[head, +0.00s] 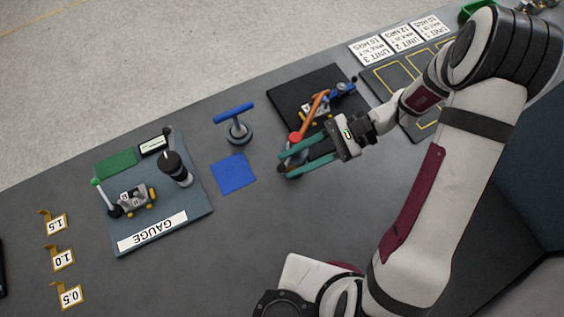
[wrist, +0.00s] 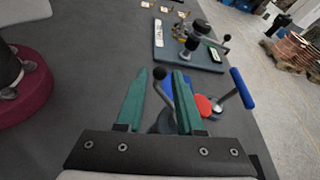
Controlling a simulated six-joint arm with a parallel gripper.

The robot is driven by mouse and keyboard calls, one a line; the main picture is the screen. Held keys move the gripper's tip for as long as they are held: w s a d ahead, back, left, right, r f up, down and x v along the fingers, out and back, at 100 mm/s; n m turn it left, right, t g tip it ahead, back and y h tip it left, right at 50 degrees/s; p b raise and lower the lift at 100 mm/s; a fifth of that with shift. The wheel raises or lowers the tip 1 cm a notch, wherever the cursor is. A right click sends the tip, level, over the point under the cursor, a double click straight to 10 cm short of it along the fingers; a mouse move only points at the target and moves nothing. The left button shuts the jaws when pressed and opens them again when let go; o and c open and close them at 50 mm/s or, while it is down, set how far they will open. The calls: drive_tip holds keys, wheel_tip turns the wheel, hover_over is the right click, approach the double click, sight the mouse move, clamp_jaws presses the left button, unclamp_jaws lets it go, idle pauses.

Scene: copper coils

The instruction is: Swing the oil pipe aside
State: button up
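An orange pipe-like arm (head: 315,107), which looks like the oil pipe, slants over the dark mat. A red round cap (head: 295,137) sits near its lower end and also shows in the wrist view (wrist: 203,105). My gripper (head: 285,162) has teal fingers spread apart beside the red cap. In the wrist view my gripper (wrist: 163,75) is open, and a dark ball-tipped lever (wrist: 159,74) shows between the fingers. I cannot tell whether either finger touches it. The lever's base is partly hidden by the fingers and gripper body.
A blue T-handle (head: 234,112) stands left of the black mat (head: 280,92). A blue square (head: 229,174) lies below it. The gauge board (head: 195,205) with its instruments is further left. Labelled hooks (head: 62,258) stand at far left. The table front between is clear.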

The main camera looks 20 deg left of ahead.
sight(282, 167)
drive_tip(key=shift+x, duration=1.6)
clamp_jaws()
